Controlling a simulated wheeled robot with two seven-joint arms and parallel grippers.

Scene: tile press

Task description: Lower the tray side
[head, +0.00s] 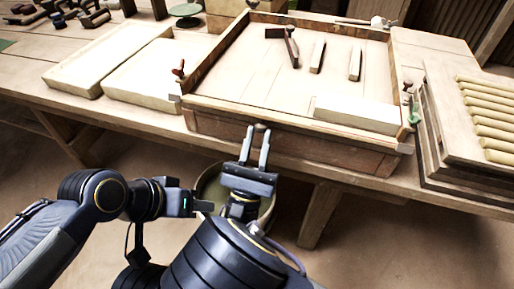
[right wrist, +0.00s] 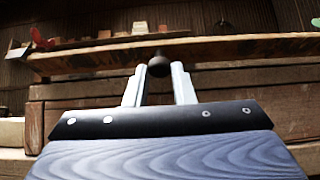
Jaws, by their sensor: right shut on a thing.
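The wooden tray (head: 240,75) sits on the bench, with raised rims along its back, left and right. Its front side (head: 310,147) faces me and carries a small dark round knob (head: 260,127). The knob also shows in the right wrist view (right wrist: 158,66). My right gripper (head: 256,143) is shut on the knob, one finger on each side.
A hammer-like tool (head: 291,47), two narrow wooden pieces and a pale block (head: 356,115) lie in the tray. Pale slabs (head: 105,60) lie at left. A rack of rolls (head: 490,117) stands close at right. A round bucket (head: 210,187) sits below the bench, behind my grippers.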

